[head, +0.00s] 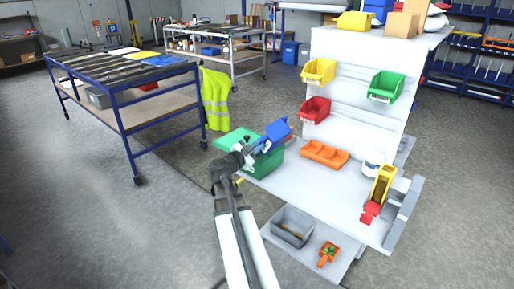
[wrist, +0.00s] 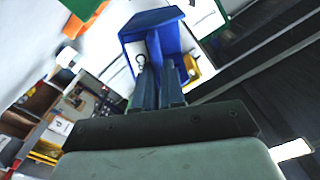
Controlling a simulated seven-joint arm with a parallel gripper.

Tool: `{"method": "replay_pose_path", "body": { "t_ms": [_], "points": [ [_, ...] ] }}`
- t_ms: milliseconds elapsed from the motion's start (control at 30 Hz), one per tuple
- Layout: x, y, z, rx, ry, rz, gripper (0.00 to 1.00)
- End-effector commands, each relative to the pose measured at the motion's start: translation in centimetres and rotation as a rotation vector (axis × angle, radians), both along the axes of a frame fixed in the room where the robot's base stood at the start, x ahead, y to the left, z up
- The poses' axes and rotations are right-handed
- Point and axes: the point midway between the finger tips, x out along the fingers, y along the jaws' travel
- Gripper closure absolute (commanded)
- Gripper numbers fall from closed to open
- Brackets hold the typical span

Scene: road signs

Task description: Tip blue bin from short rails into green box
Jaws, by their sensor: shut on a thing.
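The blue bin (head: 277,130) is held up in the air above the green box, tilted. My gripper (head: 262,147) is shut on it. In the wrist view, the fingers (wrist: 158,88) reach up to the blue bin (wrist: 153,20). The green box (head: 266,164) stands at the left end of the white bench, below the bin and partly hidden by my gripper and arm. A flat green flap or lid (head: 233,138) shows at its left. A green patch (wrist: 85,8) shows in the wrist view's top left corner.
The white rail panel (head: 345,95) behind the bench carries a yellow bin (head: 319,72), a red bin (head: 314,110) and a green bin (head: 386,86). An orange tray (head: 325,154), white tub (head: 374,164) and yellow bin (head: 382,185) stand right. A grey bin (head: 292,227) sits below.

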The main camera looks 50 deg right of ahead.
Motion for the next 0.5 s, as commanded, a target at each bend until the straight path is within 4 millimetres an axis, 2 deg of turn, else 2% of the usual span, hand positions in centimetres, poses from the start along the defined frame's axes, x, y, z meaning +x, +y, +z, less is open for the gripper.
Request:
{"method": "replay_pose_path", "body": {
  "t_ms": [500],
  "points": [
    [1.6,0.0,-0.8,-0.001,0.545,0.002,1.00]
  ]
}}
